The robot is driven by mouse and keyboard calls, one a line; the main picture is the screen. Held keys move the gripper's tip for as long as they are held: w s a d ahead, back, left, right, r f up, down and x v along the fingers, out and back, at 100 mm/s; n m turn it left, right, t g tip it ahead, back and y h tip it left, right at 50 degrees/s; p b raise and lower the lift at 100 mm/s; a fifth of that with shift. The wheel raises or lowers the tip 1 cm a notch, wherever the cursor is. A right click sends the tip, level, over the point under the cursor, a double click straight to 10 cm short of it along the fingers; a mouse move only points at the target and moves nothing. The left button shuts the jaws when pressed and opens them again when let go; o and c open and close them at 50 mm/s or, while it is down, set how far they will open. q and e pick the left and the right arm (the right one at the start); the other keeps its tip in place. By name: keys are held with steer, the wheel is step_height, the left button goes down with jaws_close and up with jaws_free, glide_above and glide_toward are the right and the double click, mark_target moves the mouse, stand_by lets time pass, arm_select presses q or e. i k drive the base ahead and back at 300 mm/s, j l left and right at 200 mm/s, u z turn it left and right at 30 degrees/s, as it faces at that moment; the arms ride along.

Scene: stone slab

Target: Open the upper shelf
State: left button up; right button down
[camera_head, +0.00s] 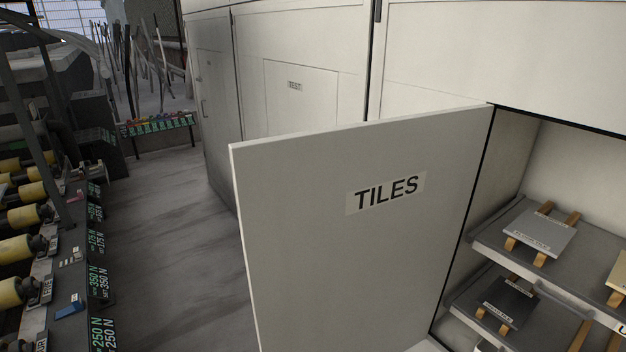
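A pale cabinet door (340,230) labelled TILES stands swung open, hinged at its right edge. To its right, inside the cabinet, the upper shelf (500,240) is a grey pull-out tray. It carries a grey tile (544,233) on wooden strips and, at the right edge, part of a yellowish tile (619,272). A grey bar handle (563,301) runs along the tray's front. A lower shelf (466,300) with a dark tile (505,301) sits beneath it. The right part of both shelves is cut off by the picture. Neither of my grippers is in view.
The open door juts toward me beside the shelves. More closed cabinets (300,75) line the back. A rack of machines with yellow rollers (20,250) stands at the left. A grey floor aisle (170,240) between them is clear.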

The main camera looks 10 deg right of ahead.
mark_target(579, 275)
steer(key=i+j+z, duration=0.25)
steer(key=z, duration=0.2)
steer(key=i+j+z, duration=0.6)
steer(key=j+z, duration=0.25)
steer(key=i+j+z, duration=0.15)
steer(key=j+z, duration=0.25)
steer(key=j, duration=0.15)
steer(key=j+z, duration=0.9)
steer(key=j, duration=0.2)
steer(key=k+j+z, duration=0.15)
steer(key=j+z, duration=0.25)
steer(key=j, duration=0.15)
steer(key=i+l, duration=0.1)
steer(key=l, duration=0.25)
steer(key=i+l+u, duration=0.1)
steer(key=l+u, duration=0.3)
steer(key=i+l+u, duration=0.1)
steer(key=l+u, duration=1.1)
steer(key=i+l+u, duration=0.2)
steer(key=l, duration=0.35)
steer(key=l+u, duration=0.2)
steer(key=l, duration=0.4)
steer(key=i+l+u, duration=0.25)
steer(key=l, duration=0.75)
